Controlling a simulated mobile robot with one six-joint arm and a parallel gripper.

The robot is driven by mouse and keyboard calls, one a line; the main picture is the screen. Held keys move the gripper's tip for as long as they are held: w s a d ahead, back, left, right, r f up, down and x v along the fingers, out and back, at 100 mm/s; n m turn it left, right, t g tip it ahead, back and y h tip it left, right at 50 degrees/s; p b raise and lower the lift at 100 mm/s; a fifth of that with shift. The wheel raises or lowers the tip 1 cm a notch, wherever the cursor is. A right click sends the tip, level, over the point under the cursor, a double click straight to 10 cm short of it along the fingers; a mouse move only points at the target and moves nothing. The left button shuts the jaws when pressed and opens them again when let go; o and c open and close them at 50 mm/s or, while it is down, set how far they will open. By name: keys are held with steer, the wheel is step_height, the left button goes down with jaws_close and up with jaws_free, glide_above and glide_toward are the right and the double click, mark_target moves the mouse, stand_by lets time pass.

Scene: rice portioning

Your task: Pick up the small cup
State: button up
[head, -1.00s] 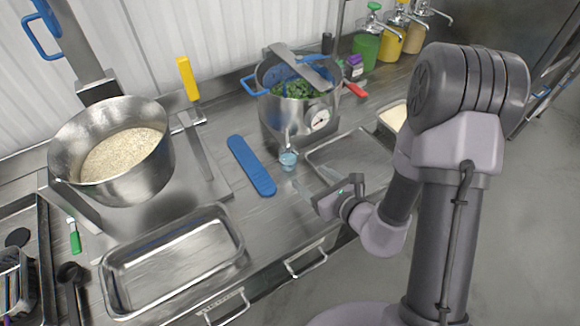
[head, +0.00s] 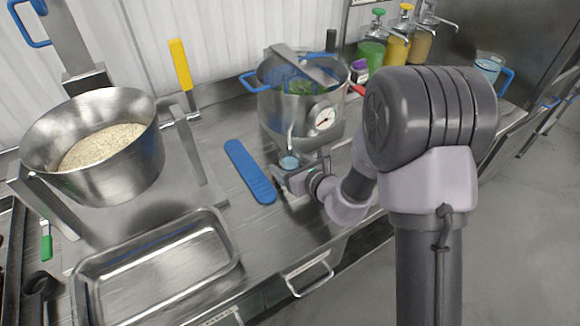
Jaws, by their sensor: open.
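The small cup (head: 289,162) is a light-blue translucent cup standing on the steel counter, just in front of the steel pot (head: 284,110). My gripper (head: 284,180) is right at the cup, on its near right side. The jaws are open. The view is too small to tell whether a fingertip touches the cup or whether the cup lies between the fingers.
A blue spatula-like tool (head: 249,171) lies just left of the cup. An empty steel tray (head: 156,268) and a large bowl of rice (head: 95,150) are further left. Pump bottles (head: 389,44) stand at the back. A blue-handled container (head: 489,66) is at the right.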

jaws_close()
steer(key=shift+r, duration=0.15)
